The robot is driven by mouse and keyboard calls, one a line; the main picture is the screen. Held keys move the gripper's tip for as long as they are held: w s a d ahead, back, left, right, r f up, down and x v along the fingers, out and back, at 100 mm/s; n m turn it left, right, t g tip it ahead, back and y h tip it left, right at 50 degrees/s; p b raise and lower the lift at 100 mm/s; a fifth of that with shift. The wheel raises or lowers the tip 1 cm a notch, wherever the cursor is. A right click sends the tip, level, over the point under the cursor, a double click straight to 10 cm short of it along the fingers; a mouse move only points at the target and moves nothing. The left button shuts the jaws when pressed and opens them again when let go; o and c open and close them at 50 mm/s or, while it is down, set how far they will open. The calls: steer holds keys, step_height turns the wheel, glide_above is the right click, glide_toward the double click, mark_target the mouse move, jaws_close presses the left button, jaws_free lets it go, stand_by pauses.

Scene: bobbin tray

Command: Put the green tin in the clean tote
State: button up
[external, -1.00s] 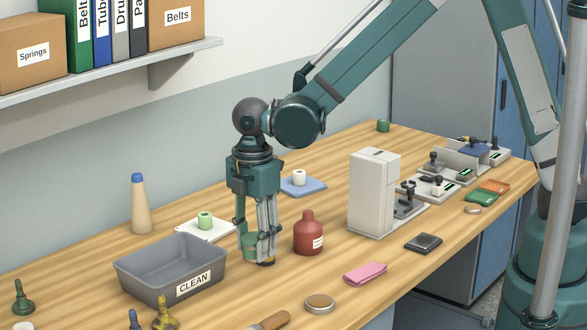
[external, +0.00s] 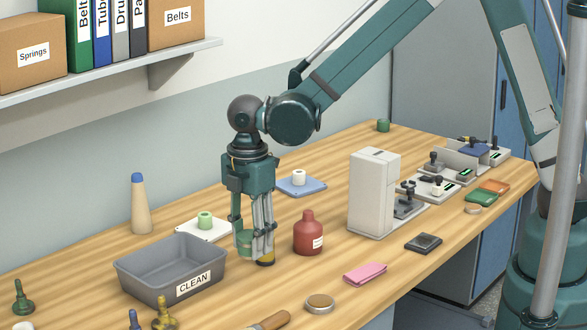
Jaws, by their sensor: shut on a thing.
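My gripper (external: 252,254) points down just right of the grey tote and is shut on the green tin (external: 244,241). The fingers hide part of the tin. The tin appears to be a little above the table, though the exact gap is hard to tell. The clean tote (external: 140,284) is an open grey bin with a CLEAN label on its front, and its visible inside is empty.
A red bottle (external: 308,236) stands right of my gripper. A small dark and yellow item (external: 266,261) is close by the fingers. A white tray (external: 188,230) with a light green roll (external: 205,220) lies behind the tote. A tan bottle (external: 139,208) stands behind it.

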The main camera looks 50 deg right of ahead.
mark_target(170, 269)
steer(key=w+a+p, duration=0.2)
steer(key=w+a, duration=0.9)
steer(key=w, duration=0.5)
steer(key=shift+a+r+p, duration=0.25)
steer(key=shift+r+p, duration=0.05)
steer(key=shift+r, duration=0.1)
steer(key=shift+f, duration=3.15)
steer(key=shift+f+p, duration=0.3)
steer(key=shift+f, duration=1.55)
steer(key=shift+f, duration=0.15)
steer(key=o, duration=1)
steer(key=shift+c, duration=0.2)
